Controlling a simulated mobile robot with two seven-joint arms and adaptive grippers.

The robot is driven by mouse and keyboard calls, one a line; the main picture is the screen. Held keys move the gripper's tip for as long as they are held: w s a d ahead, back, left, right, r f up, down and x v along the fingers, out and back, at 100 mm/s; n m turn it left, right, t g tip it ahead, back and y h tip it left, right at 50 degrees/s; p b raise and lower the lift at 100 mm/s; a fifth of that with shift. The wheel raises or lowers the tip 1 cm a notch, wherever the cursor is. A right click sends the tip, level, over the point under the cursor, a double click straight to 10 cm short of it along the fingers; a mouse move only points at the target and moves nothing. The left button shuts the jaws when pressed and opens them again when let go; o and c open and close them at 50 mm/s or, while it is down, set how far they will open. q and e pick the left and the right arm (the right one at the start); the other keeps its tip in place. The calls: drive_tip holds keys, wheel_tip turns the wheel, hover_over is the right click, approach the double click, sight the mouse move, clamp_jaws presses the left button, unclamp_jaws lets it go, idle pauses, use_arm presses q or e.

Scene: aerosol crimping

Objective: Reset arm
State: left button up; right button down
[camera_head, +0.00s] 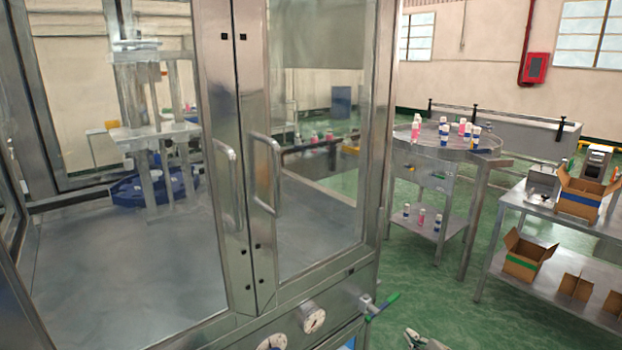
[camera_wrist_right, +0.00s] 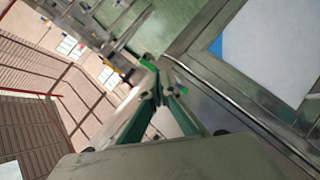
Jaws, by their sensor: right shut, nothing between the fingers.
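My right gripper (camera_head: 424,341) shows at the bottom edge of the head view, right of the machine's front, over the green floor. It is shut and empty; its fingers meet in the middle of the right wrist view (camera_wrist_right: 160,98). The glass-doored steel machine (camera_head: 290,290) fills the left and middle of the head view, and both its doors look closed. A green-handled valve (camera_head: 382,307) sticks out of its front, up and left of my right gripper and apart from it. My left gripper is not in view.
A round steel table (camera_head: 410,135) with several cans stands behind on the right, with more cans on its lower shelf. A steel bench (camera_head: 510,198) at the right holds open cardboard boxes (camera_head: 527,256). The green floor (camera_head: 420,285) between them is clear.

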drive_tip(key=s+a+f+m+g, duration=0.1)
drive_tip(key=s+f, duration=0.3)
drive_tip(key=s, duration=0.6)
drive_tip(key=s+a+f+m+g+y, duration=0.1)
drive_tip(key=s+a+f+m, duration=0.2)
drive_tip(key=s, duration=0.8)
drive_tip(key=s+a+f+m+g, duration=0.1)
drive_tip(key=s+f, duration=0.4)
drive_tip(key=s, duration=0.6)
drive_tip(key=a+m, duration=0.1)
drive_tip(key=m, duration=0.1)
drive_tip(key=shift+s+a+f+m+y, duration=0.15)
drive_tip(key=shift+f+m+y, duration=0.15)
drive_tip(key=shift+f, duration=0.1)
